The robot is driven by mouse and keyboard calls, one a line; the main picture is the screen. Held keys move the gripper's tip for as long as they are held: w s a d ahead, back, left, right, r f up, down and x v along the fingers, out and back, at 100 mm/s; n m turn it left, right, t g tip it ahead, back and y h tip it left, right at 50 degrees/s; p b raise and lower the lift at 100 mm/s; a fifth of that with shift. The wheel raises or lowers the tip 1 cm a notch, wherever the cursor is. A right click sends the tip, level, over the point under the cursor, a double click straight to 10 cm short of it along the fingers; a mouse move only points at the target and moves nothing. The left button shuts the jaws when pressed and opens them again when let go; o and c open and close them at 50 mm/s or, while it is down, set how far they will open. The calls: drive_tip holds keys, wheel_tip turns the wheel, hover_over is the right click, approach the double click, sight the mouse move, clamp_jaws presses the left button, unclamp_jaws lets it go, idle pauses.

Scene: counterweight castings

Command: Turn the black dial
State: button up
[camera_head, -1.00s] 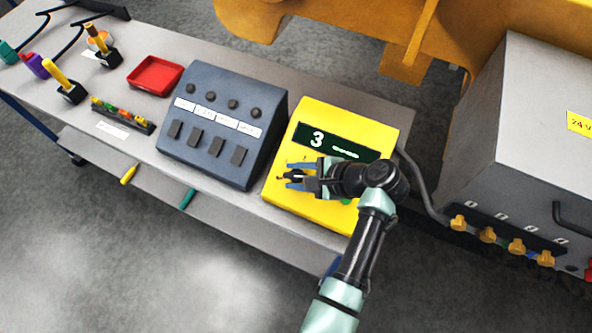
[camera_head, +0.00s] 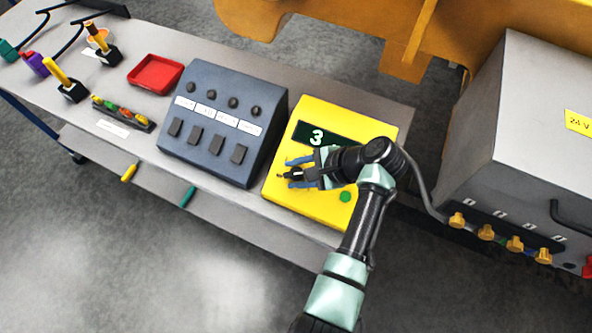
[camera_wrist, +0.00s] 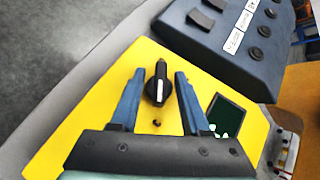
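The black dial (camera_wrist: 157,85) sits on the sloped face of the yellow box (camera_head: 352,112). In the wrist view it has a raised grip bar with a white mark, and it shows between the two blue fingers. My gripper (camera_wrist: 160,75) is open, with one finger on each side of the dial; contact is not visible. In the head view my gripper (camera_head: 289,173) is over the lower left part of the box's face and largely covers the dial. The dark display (camera_head: 310,132) reads 3; my arm hides its right part.
A green button (camera_head: 345,197) is on the yellow box, right of my gripper. A grey-blue panel (camera_head: 222,130) with knobs and switches stands close on the left. A grey cabinet (camera_head: 520,120) stands to the right, with a cable running to it.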

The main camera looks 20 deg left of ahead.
drive_tip(key=b+v, duration=0.1)
drive_tip(key=v, duration=1.2)
drive_tip(key=shift+b, duration=0.35)
drive_tip(key=shift+s, duration=0.1)
